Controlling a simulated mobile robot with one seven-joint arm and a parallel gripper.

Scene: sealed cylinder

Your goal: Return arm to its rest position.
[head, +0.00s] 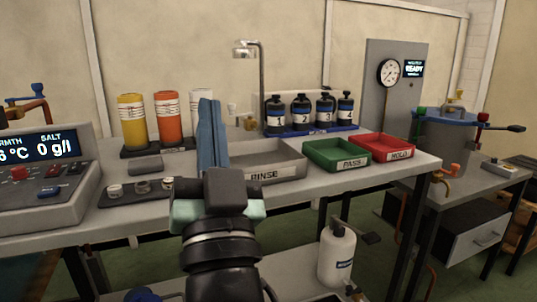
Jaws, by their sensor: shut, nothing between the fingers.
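My gripper (209,106) is in the lower middle of the head view, at the end of my dark arm, which reaches in from the bottom edge. Its two long blue fingers point up and lie against each other. It is shut, with nothing seen between them. The teal and dark hand overlaps the front edge of the bench (310,182) in the picture. The fingers overlap the left end of the grey RINSE tray (290,172) and part of a white bottle behind. I cannot tell how far the hand is above or before the bench.
Yellow (132,122) and orange (167,118) bottles stand left of the fingers. A tap (261,85) rises behind. Dark bottles (301,112), a green PASS tray (337,155) and a red tray (381,148) stand to the right. A console (42,185) is far left, a blue-lidded vessel (443,143) far right.

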